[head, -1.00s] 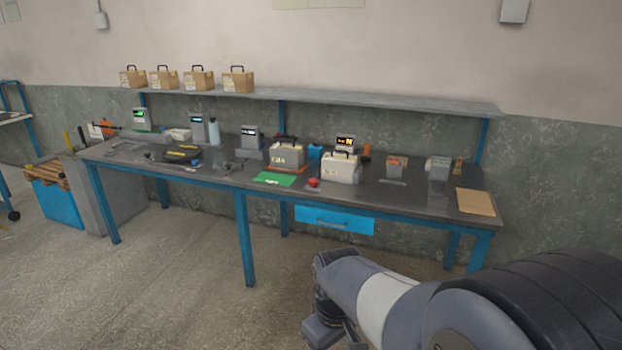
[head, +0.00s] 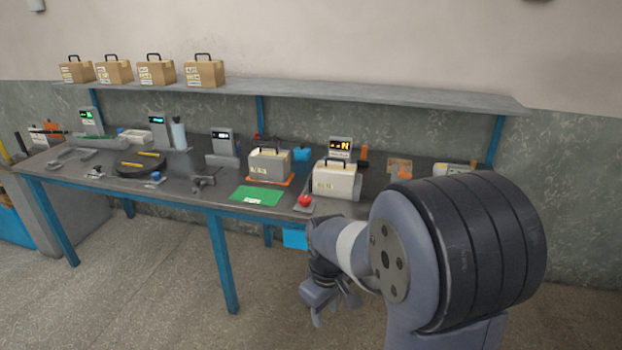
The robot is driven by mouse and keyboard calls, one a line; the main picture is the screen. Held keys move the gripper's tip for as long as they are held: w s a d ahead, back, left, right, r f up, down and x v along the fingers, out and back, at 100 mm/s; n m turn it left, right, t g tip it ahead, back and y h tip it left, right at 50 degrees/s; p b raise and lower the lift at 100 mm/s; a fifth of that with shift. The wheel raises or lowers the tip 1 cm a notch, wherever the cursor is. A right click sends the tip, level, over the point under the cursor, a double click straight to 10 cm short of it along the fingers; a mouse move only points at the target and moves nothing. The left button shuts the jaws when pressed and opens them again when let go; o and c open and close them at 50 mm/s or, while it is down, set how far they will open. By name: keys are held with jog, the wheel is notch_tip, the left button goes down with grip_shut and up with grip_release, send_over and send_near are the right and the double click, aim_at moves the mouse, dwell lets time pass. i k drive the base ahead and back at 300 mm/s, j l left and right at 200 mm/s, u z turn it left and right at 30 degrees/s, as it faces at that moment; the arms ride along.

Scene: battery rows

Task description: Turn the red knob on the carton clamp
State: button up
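A red knob (head: 305,201) sits on a small grey base near the front edge of the workbench. It is just in front and to the left of a cream carton-like box with a handle (head: 336,180). I cannot make out the clamp's jaws at this distance. My gripper (head: 334,312) hangs low in front of the bench, below and well short of the knob, pointing down. Its two fingers look apart with nothing between them. My arm hides the right part of the bench.
A green mat (head: 257,195) lies left of the knob, with another box (head: 269,165) on an orange base behind it. A blue drawer (head: 294,238) hangs under the bench edge. A shelf (head: 360,98) with several cartons runs above. Floor in front is clear.

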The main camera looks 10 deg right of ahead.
aim_at(305, 200)
jog(key=i+z, duration=0.1)
jog(key=i, duration=0.55)
jog(key=i+j+z, duration=0.15)
jog(key=i, duration=0.55)
jog(key=i+j+z, duration=0.1)
jog(key=i, duration=0.55)
